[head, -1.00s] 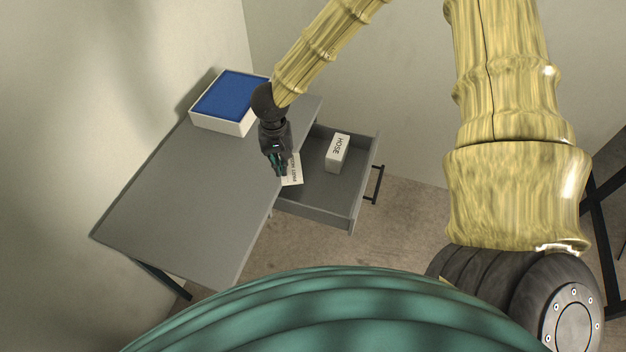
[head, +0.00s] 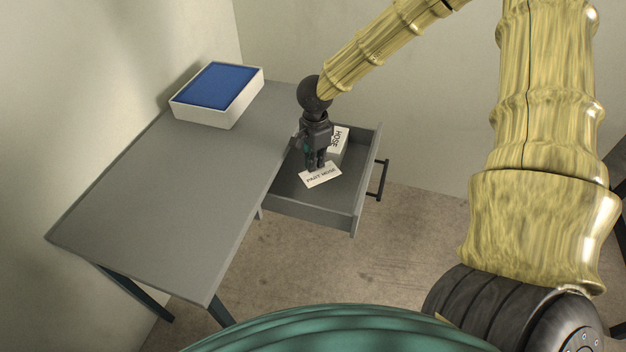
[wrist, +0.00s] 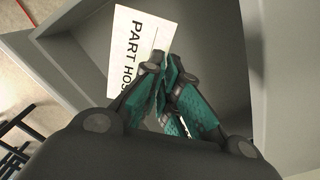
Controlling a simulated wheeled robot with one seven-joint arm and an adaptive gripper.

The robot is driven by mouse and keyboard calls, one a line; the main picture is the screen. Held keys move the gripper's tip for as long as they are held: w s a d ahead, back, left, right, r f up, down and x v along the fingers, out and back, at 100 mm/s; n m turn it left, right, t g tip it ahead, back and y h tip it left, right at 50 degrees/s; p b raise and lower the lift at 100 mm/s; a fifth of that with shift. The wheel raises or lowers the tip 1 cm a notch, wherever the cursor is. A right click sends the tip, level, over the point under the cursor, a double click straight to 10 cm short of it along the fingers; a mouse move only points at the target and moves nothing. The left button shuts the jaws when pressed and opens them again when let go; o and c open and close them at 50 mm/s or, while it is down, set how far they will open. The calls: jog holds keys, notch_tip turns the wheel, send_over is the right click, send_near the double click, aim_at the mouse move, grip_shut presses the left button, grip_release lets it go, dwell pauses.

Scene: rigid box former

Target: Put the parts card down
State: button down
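The parts card (head: 320,178) is white with black lettering that starts "PART HO". My gripper (head: 314,168) is at the card's upper edge in the head view, over the open drawer (head: 310,212). In the wrist view the card (wrist: 137,45) sticks out from between the fingertips (wrist: 163,72), which are closed together on its edge. The card is inside the drawer's outline; whether it touches the drawer floor I cannot tell. A white box marked HOSE (head: 339,141) stands in the drawer behind my gripper, partly hidden by it.
The grey desk (head: 170,200) is left of the drawer, its top mostly clear. A white tray with a blue inside (head: 217,92) stands at its back corner. The drawer handle (head: 379,180) sticks out on the right. The drawer's front half is free.

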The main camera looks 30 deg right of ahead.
aim_at(316, 190)
jog(key=shift+s+d+f, duration=0.1)
jog(key=shift+d+f, duration=0.1)
jog(key=shift+f, duration=0.5)
jog(key=shift+f+b, duration=0.5)
jog(key=shift+f, duration=3.95)
jog(key=shift+f, duration=0.1)
jog(key=c, duration=1.7)
grip_release()
jog(key=shift+o, duration=0.3)
notch_tip(316, 190, up, 12)
jog(key=shift+r+p, duration=0.1)
jog(key=shift+p, duration=0.5)
